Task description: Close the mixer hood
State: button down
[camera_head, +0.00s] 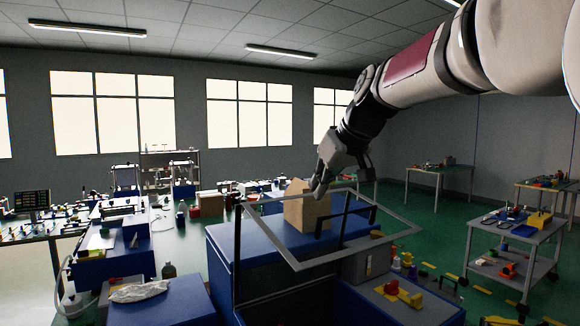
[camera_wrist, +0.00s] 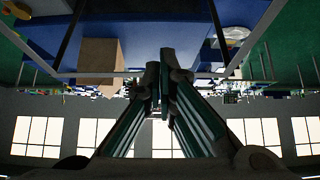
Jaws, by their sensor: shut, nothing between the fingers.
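The mixer hood appears to be the thin grey and black frame (camera_head: 358,250) over the blue machine body (camera_head: 240,249) in the head view. The frame stands raised and tilted above the body. My gripper (camera_head: 319,190) points down near the frame's far side, beside a brown block (camera_head: 296,208). In the wrist view my gripper's fingertips (camera_wrist: 163,66) are together with nothing held. A frame bar (camera_wrist: 95,74) crosses close to them there, and the brown block (camera_wrist: 99,55) shows to their left. I cannot tell whether the fingers touch the bar.
A blue box (camera_head: 165,305) with a cloth on it stands at the front left. A grey cart (camera_head: 512,262) with tools is at the right. Yellow and red parts (camera_head: 397,291) lie on the machine's front right. Green floor (camera_head: 432,217) is open behind.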

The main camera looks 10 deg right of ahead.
aim_at(330, 231)
jog(key=shift+s+d+f, duration=0.1)
jog(key=shift+s+f, duration=0.1)
jog(key=shift+f, duration=0.2)
jog(key=shift+s+d+f+p, duration=0.15)
jog(key=shift+s+p, duration=0.2)
jog(key=shift+s, duration=0.25)
jog(key=shift+s+d+f+p, duration=0.15)
jog(key=shift+s+p, duration=0.15)
jog(key=shift+s, duration=0.25)
jog(key=shift+s+d+f, duration=0.15)
jog(key=shift+s+f, duration=0.1)
jog(key=shift+f, duration=0.05)
jog(key=shift+f, duration=0.1)
